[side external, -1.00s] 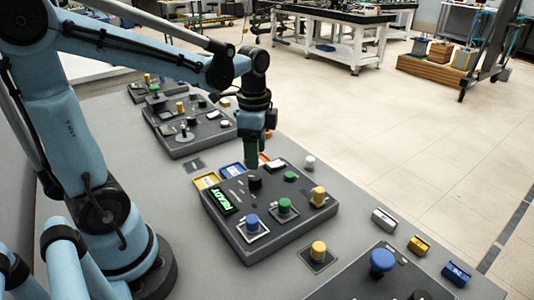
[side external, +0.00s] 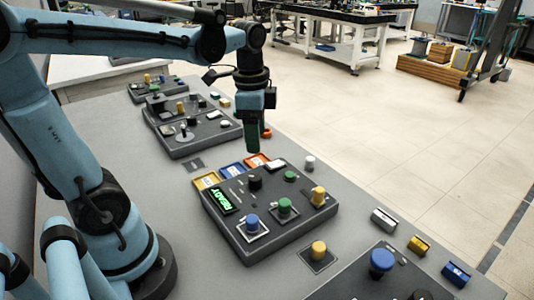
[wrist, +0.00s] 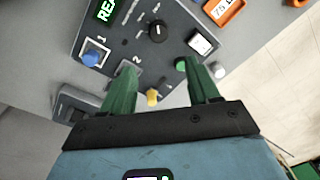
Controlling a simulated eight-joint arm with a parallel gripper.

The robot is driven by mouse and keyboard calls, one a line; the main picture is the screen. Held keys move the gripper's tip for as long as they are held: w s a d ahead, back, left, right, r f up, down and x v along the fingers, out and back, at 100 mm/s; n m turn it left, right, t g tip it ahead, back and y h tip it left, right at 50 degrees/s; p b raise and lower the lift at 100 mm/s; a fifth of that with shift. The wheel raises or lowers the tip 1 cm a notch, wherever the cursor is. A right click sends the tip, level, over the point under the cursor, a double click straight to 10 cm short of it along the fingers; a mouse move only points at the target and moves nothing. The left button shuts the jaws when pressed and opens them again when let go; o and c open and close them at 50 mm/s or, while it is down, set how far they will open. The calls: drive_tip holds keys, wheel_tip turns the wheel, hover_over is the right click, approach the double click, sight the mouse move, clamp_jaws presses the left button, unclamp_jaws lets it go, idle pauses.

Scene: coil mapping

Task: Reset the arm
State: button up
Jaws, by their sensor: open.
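My gripper (side external: 253,138) points down above the far edge of the dark grey control box, raised clear of it. Its green fingers (wrist: 158,85) stand apart and empty in the wrist view. The control box (side external: 273,237) carries a lit green READY display (side external: 222,201), a blue peg (side external: 252,221), a green peg (side external: 284,206), a yellow peg (side external: 318,195) and a black knob (side external: 255,182). The blue peg (wrist: 92,58) and the black knob (wrist: 158,31) also show in the wrist view. The arm hides little of the box.
A separate yellow peg (side external: 319,250) stands on a dark pad at the near right. More boxes (side external: 198,136) stand farther back. Another panel with a blue knob (side external: 382,262) is at the lower right.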

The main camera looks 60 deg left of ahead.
drive_tip(key=s+d+f+n+t, duration=0.2)
drive_tip(key=d+n+t, duration=0.3)
drive_tip(key=n, duration=0.3)
drive_tip(key=shift+s+f+t, duration=0.15)
drive_tip(key=shift+f+t, duration=0.05)
drive_tip(key=shift+t, duration=0.6)
